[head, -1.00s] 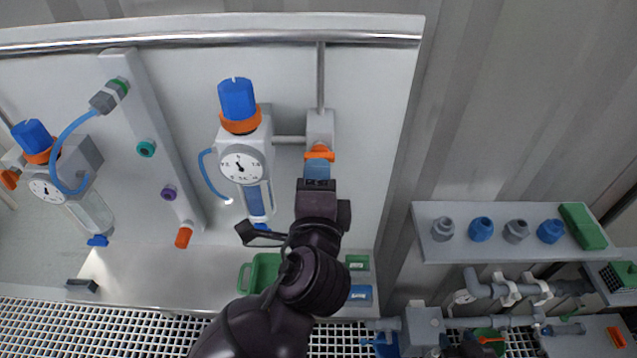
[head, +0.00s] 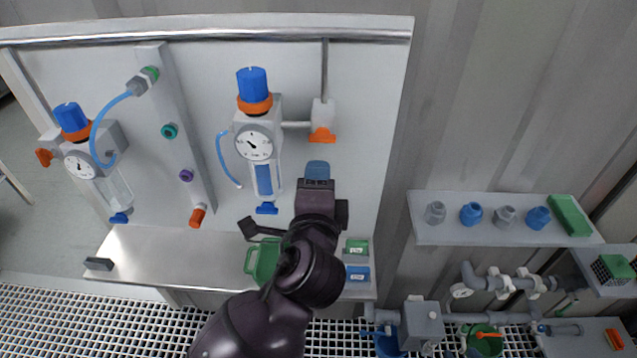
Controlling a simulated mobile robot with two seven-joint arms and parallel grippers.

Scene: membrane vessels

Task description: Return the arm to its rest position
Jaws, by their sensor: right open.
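My left arm rises from the bottom, and its gripper (head: 317,168) is in front of the panel, just below an orange valve handle (head: 322,136) and apart from it in the picture. A blue part shows at its tip; I cannot tell whether this is the fingers or a held piece, and the jaw gap is hidden.
Two filter units with gauges (head: 254,146) (head: 80,166) hang on the white panel. A green tray (head: 262,262) sits on the ledge, partly behind my left arm. A shelf (head: 470,234) with fittings and grey pipework (head: 485,312) are on the right. Open wall lies between panel and shelf.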

